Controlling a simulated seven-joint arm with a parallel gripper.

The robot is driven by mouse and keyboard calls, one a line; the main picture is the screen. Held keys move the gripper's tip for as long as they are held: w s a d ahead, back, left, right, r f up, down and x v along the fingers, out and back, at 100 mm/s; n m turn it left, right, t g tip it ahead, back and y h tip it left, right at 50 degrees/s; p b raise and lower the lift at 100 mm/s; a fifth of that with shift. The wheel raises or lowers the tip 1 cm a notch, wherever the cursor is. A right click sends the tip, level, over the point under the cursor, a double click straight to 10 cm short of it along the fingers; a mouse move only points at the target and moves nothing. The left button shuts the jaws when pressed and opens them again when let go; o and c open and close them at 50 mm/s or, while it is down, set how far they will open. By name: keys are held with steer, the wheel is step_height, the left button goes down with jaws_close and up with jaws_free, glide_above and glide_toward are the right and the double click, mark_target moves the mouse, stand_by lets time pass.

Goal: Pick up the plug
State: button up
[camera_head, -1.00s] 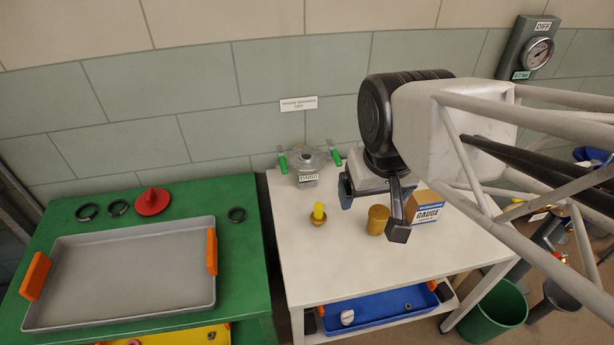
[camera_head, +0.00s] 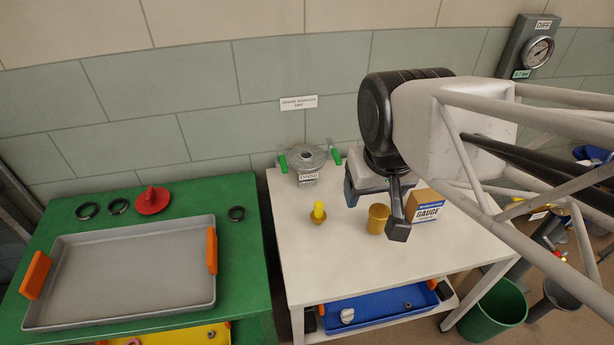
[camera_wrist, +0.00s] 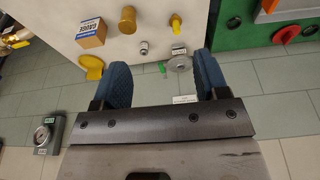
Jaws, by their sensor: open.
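No single object is clearly marked as the plug. One candidate is a small yellow-topped piece with a brass base (camera_head: 318,213), standing on the white table left of my gripper; it also shows at the top of the wrist view (camera_wrist: 175,22). Another is a red round piece with a knob (camera_head: 152,201) at the back of the green table. A small silver fitting (camera_wrist: 144,47) on the white table shows only in the wrist view. My gripper (camera_head: 373,208) is above the white table, its blue-padded fingers apart and empty; its fingers frame the table's back edge in the wrist view (camera_wrist: 161,68).
A brass cylinder (camera_head: 378,218) and a gauge box (camera_head: 426,206) stand below and right of my gripper. A clamp fitting with green handles (camera_head: 308,160) is at the back of the white table (camera_head: 300,265). A grey tray (camera_head: 130,316) covers much of the green table. The white table's front left is clear.

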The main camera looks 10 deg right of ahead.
steer(key=shift+c, duration=0.5)
steer(key=t, duration=0.5)
glide_above(320, 206)
steer(key=s+d, duration=0.3)
steer(key=s, duration=0.6)
step_height(320, 206, down, 14)
steer(key=shift+w+a+f+n+t+y, duration=0.35)
steer(key=shift+w+f+t, duration=0.5)
steer(key=shift+f, duration=1.6)
steer(key=shift+w+a+f+n+t+y, duration=0.25)
steer(key=shift+w+a+f+t, duration=0.6)
steer(key=shift+f, duration=1.6)
steer(key=shift+w+f+n+t+y, duration=0.4)
steer(key=shift+f+t, duration=0.8)
steer(key=shift+f, duration=1.25)
steer(key=shift+w, duration=0.1)
